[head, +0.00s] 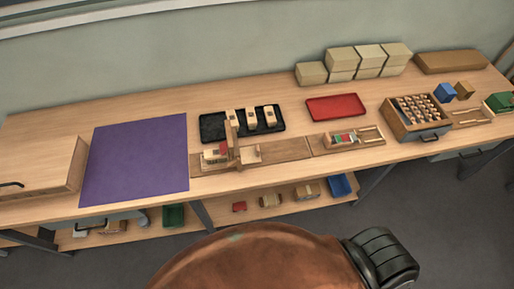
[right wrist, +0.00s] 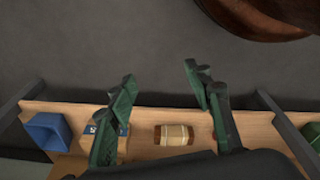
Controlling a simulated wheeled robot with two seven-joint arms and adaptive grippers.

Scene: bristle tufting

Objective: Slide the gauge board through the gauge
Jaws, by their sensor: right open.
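A wooden fixture with an upright post (head: 233,142), which looks like the gauge, stands on a long wooden base (head: 285,149) at the middle of the bench. A pale board with a red block (head: 224,149) on it lies at the left of the post, partly hidden by it; I cannot tell for sure that it is the gauge board. My right gripper (right wrist: 159,74) shows only in the right wrist view, with its green fingers spread and nothing between them. It is away from the fixture, over the floor and lower shelf. My left gripper is in neither view.
A purple mat (head: 135,160) lies left of the fixture, with a wooden box (head: 40,165) beyond it. A black tray (head: 212,128) with several blocks is behind it; a red tray (head: 337,107) and a peg box (head: 420,112) are right. The lower shelf holds a barrel-shaped block (right wrist: 174,134) and a blue bin (right wrist: 47,131).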

